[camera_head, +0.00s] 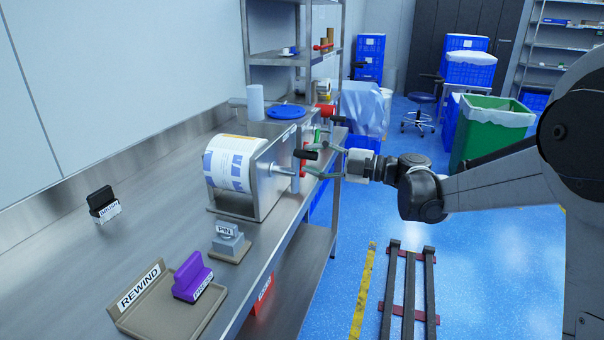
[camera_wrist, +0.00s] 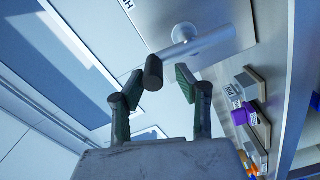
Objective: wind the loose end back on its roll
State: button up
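The white roll with blue print (camera_head: 229,166) sits in a steel stand (camera_head: 268,187) on the bench; I cannot make out a separate loose end. A crank on the stand's right side has a metal arm (camera_wrist: 205,46) and a black grip (camera_head: 305,154). In the wrist view the black grip (camera_wrist: 153,73) lies between my fingertips, with a visible gap at least on the right. My gripper (camera_head: 318,164) is open around or just short of the grip. It also shows in the wrist view (camera_wrist: 158,82), its green-padded fingers apart.
On the bench are a tray marked REWIND (camera_head: 137,313) holding a purple-handled block (camera_head: 192,276), a grey PIN block (camera_head: 228,240) and a black-handled block (camera_head: 103,204). A blue disc (camera_head: 286,112) and shelving (camera_head: 283,60) stand behind.

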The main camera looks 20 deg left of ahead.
jog(key=shift+o, duration=0.3)
jog(key=shift+r, duration=0.15)
jog(key=d, duration=0.9)
jog(key=shift+s, duration=0.2)
dwell(0.4)
jog(key=s+d+f+m+t+h+p, duration=0.2)
jog(key=s+d+m+h, duration=0.7)
jog(key=s+d+m, duration=0.5)
jog(key=s+d+f+m+t+h+p, duration=0.2)
jog(key=s+d+m+h, duration=0.7)
jog(key=s+d+m, duration=0.6)
jog(key=s+m+t+p, duration=0.1)
jog(key=s+m+t, duration=0.1)
jog(key=shift+s+f+m, duration=0.15)
jog(key=shift+s+m, duration=0.05)
jog(key=shift+m, duration=0.1)
